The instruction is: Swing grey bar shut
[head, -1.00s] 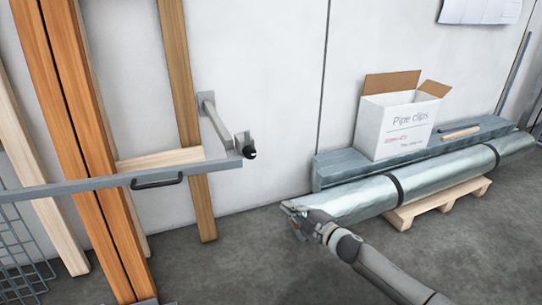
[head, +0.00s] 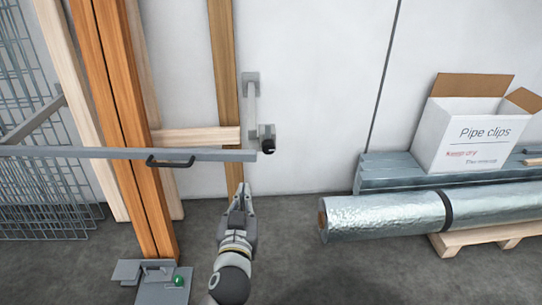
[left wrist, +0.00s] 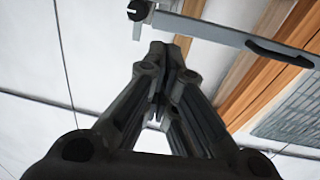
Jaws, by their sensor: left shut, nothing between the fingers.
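The grey bar (head: 110,153) runs level across the left of the head view, in front of orange and pale timbers, with a black handle (head: 170,163) near its free end. That end lies close to a black knob (head: 268,146) on a grey wall bracket (head: 251,100); whether they touch I cannot tell. My left gripper (head: 241,190) is shut and empty, below and apart from the bar's end. In the left wrist view the bar (left wrist: 225,36), its handle (left wrist: 280,52) and the knob (left wrist: 138,10) show beyond the shut fingertips (left wrist: 165,48). My right gripper is not in view.
A silver wrapped roll (head: 390,215) lies at right on a wooden pallet (head: 490,237), before a grey bench (head: 385,172) with a Pipe clips box (head: 475,135). A floor plate with a green knob (head: 178,281) is at lower left. Grey floor between is clear.

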